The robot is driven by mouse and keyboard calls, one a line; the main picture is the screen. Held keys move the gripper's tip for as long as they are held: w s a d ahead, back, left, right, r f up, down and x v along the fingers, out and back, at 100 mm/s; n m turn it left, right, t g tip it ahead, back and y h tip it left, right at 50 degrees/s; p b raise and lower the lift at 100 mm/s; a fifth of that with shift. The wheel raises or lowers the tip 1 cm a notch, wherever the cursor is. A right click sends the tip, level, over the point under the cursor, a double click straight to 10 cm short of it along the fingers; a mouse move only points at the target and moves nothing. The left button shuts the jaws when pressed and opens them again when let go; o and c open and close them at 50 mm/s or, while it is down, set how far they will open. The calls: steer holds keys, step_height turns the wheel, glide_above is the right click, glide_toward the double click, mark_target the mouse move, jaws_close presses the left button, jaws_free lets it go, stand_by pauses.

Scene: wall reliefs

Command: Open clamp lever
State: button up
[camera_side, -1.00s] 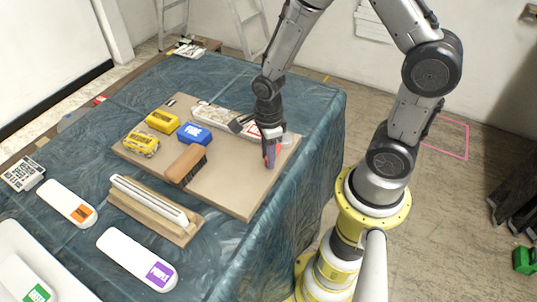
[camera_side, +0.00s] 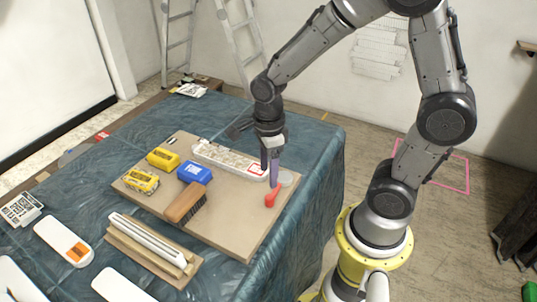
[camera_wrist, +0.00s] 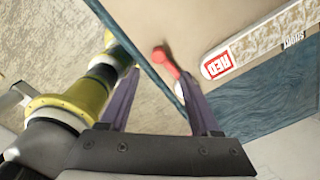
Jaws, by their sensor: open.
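The red clamp lever (camera_side: 271,198) is at the right edge of the tan board (camera_side: 225,222) in the side view, its rounded end showing. In the wrist view the red lever (camera_wrist: 167,62) lies between the fingertips, over the board's edge. My gripper (camera_side: 270,172) points down just behind the lever in the side view, its purple fingers apart. In the wrist view my gripper (camera_wrist: 158,80) is open and empty. Whether a finger touches the lever, I cannot tell. The clamp body is mostly hidden.
A grey round disc (camera_side: 286,178) sits beside the lever. A long white-framed relief with a red label (camera_side: 225,157) lies behind. A brush (camera_side: 186,202), a blue block (camera_side: 194,172) and yellow blocks (camera_side: 163,159) lie left on the board. The blue-covered table (camera_side: 310,165) has bare cloth to the right.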

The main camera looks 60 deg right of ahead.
steer(key=shift+r, duration=2.5)
steer(key=s+r+n+t, duration=0.2)
steer(key=s+r+n, duration=0.3)
steer(key=n, duration=0.8)
steer(key=s+r+n+t, duration=0.3)
steer(key=s+r+n, duration=0.2)
steer(key=n, duration=0.8)
steer(key=shift+s+a+t, duration=0.3)
steer(key=shift+s, duration=0.1)
